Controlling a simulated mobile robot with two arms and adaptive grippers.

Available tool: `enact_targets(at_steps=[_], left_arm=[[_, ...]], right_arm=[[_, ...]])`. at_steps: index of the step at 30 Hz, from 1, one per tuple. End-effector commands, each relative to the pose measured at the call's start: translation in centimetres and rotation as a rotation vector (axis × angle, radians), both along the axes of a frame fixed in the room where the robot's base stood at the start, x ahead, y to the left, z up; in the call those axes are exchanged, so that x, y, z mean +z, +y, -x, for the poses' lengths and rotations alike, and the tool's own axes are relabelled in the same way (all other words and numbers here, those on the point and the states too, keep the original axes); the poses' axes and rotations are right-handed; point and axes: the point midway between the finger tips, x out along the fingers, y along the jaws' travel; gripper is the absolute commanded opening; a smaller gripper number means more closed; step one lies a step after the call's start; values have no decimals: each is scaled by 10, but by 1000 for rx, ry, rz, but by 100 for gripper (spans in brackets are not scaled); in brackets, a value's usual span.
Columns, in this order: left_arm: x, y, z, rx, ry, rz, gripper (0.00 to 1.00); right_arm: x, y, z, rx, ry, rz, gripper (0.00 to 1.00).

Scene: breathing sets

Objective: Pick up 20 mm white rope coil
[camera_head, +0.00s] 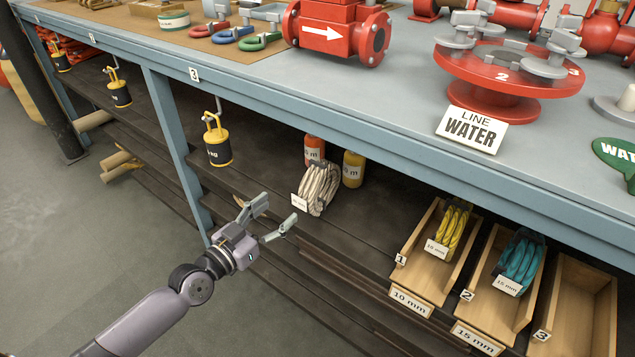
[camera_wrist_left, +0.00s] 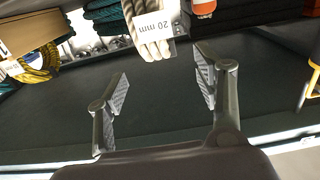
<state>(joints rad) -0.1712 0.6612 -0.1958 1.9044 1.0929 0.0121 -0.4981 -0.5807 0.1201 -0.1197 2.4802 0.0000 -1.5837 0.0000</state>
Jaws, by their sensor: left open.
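The white rope coil (camera_head: 319,188) sits on the dark shelf under the blue-grey bench, with a white label on its left side. In the left wrist view the coil (camera_wrist_left: 152,44) is at the top centre, and its label reads "20 mm", upside down. My left gripper (camera_head: 277,221) is open and empty at the shelf's front, to the left of and nearer than the coil. In the left wrist view the fingers of the gripper (camera_wrist_left: 162,82) are spread apart, with the coil beyond the tips and not between them. My right gripper is not in view.
An orange bottle (camera_head: 314,149) and a yellow bottle (camera_head: 353,169) stand behind the coil. A yellow-black weight (camera_head: 216,142) hangs to the left. Wooden bins at right hold a yellow coil (camera_head: 450,230) and a teal coil (camera_head: 518,264); bin 3 (camera_head: 579,310) looks empty. The bench edge overhangs the shelf.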

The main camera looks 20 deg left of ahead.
Motion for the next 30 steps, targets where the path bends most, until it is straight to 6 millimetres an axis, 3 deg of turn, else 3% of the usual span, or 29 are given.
enact_targets(at_steps=[12,20,30], left_arm=[[1,-31,-83,-1,-5,5,62],[2,-38,-102,0,-4,3,62],[7,-53,-144,0,-5,2,62]], right_arm=[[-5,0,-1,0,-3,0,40],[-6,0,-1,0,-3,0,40],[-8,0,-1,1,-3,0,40]])
